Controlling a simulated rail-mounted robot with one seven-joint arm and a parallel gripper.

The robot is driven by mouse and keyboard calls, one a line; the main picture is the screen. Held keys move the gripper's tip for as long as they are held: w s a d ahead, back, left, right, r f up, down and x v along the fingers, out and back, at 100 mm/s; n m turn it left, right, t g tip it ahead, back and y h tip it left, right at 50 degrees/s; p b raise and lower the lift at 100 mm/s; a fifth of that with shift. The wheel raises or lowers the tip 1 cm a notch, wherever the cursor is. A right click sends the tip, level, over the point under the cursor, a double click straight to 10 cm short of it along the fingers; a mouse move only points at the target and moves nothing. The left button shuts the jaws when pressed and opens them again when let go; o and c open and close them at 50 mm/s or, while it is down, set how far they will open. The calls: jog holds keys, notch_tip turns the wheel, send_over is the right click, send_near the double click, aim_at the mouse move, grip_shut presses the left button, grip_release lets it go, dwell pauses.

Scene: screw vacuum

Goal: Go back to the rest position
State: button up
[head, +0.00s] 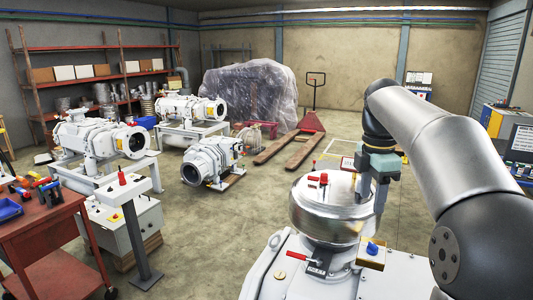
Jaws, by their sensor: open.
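My gripper (378,200) hangs at the end of my arm on the right of the head view, pointing down beside the right side of a shiny metal drum (322,222). It is open, and I see nothing held in it. Whether its fingers touch the drum I cannot tell. The drum stands on a white machine housing (345,285) in front. Small red parts (318,180) sit on the drum's top. A blue knob (372,248) on a brass-coloured block is just below my gripper.
A red-handled lever (300,258) is at the housing's front. A red cart (45,230) with tools and a grey post (135,230) stand left. White pumps (212,163), a pallet truck (295,140) and a wrapped load (250,90) are behind. The floor between is clear.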

jog(key=s+a+f+m, duration=0.5)
jog(key=s+f+m, duration=0.4)
jog(key=s+f, duration=0.2)
jog(key=s+a+f+m+t, duration=0.1)
jog(key=s+a+f+m, duration=0.5)
jog(key=s, duration=0.8)
notch_tip(320, 180, down, 5)
jog(key=m, duration=0.3)
jog(key=shift+m, duration=0.4)
jog(key=shift+w+a, duration=0.1)
notch_tip(320, 180, down, 4)
jog(key=b, duration=0.3)
jog(key=shift+a+f+b, duration=0.1)
jog(key=shift+b, duration=0.25)
